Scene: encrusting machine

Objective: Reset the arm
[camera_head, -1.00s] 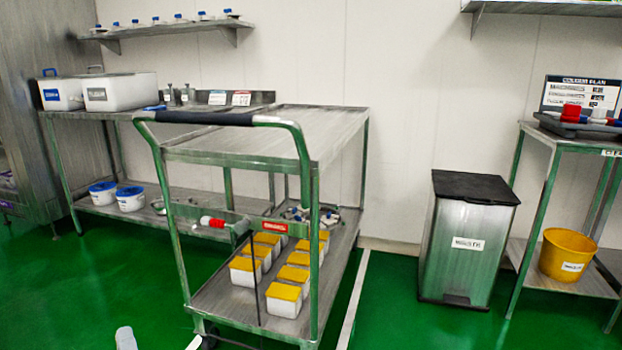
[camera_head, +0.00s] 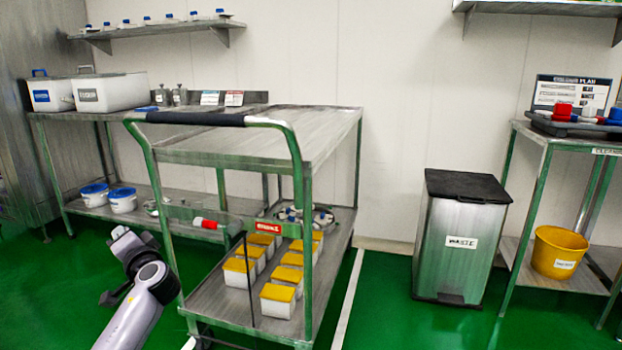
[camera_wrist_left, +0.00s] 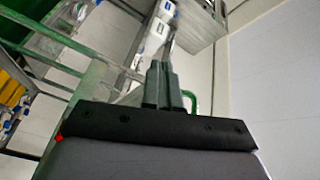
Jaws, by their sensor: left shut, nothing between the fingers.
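My left arm (camera_head: 140,290) rises from the lower left in the head view, bent, in front of the trolley's left side. Its gripper is hard to make out there. In the left wrist view my left gripper (camera_wrist_left: 168,50) points up the picture with its dark fingers together and nothing between them. My right gripper is in neither view.
A steel trolley (camera_head: 250,145) with a green frame holds several yellow-lidded tubs (camera_head: 278,292) low down. A bench (camera_head: 75,118) stands behind it, left. A waste bin (camera_head: 461,240) and side table (camera_head: 560,135) stand right. Green floor (camera_head: 385,315) is clear before the bin.

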